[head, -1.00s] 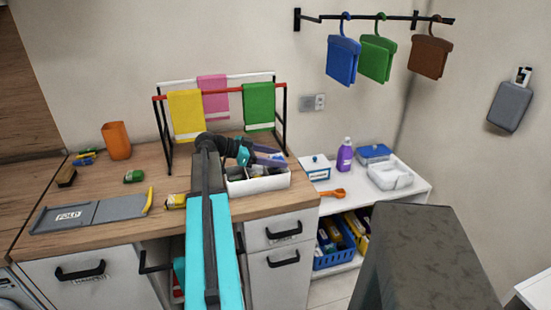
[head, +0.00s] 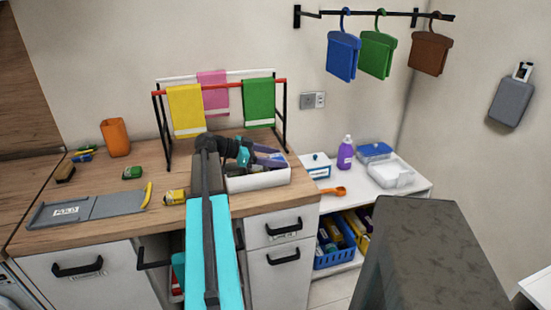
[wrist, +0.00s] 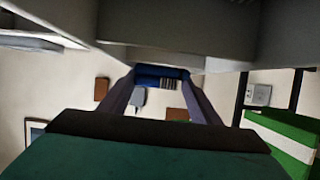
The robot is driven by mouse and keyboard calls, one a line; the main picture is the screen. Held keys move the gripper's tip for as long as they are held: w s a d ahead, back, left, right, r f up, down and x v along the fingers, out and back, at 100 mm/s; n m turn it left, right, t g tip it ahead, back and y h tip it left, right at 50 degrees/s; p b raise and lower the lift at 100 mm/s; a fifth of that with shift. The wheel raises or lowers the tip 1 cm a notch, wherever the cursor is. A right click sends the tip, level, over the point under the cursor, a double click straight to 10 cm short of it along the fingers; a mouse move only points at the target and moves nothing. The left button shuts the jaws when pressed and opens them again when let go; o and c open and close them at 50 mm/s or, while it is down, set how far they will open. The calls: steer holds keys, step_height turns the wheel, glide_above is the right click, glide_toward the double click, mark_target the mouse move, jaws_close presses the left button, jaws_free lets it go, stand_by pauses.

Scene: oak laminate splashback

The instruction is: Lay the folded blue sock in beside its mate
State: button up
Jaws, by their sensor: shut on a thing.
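The folded blue sock (wrist: 150,76) shows in the wrist view as a dark blue bundle with a striped patch, between the tips of my gripper (wrist: 161,84). My gripper is shut on it. In the head view my gripper (head: 262,160) is low over the white divided box (head: 262,184) on the wooden counter, reaching along its back part. The gripper and arm cover much of the box's inside. The sock's mate cannot be made out, and I cannot tell whether the held sock touches the box.
A rack with yellow (head: 186,112), pink (head: 212,90) and green (head: 259,103) towels stands close behind the box. A grey folding board (head: 88,209), a yellow-ended roll (head: 175,196) and an orange cup (head: 115,138) are left. A lower white shelf (head: 412,187) is right.

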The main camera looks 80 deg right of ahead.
steer(key=shift+s+a+f, duration=0.1)
steer(key=shift+a+f, duration=0.05)
steer(key=shift+f, duration=0.35)
steer(key=shift+a+f, duration=0.15)
steer(key=shift+f, duration=0.35)
steer(key=o, duration=1.1)
steer(key=shift+y, duration=0.3)
steer(key=r+b+v, duration=0.1)
steer(key=b+v, duration=0.1)
steer(key=v, duration=1.2)
steer(key=shift+r, duration=0.25)
steer(key=shift+s, duration=0.1)
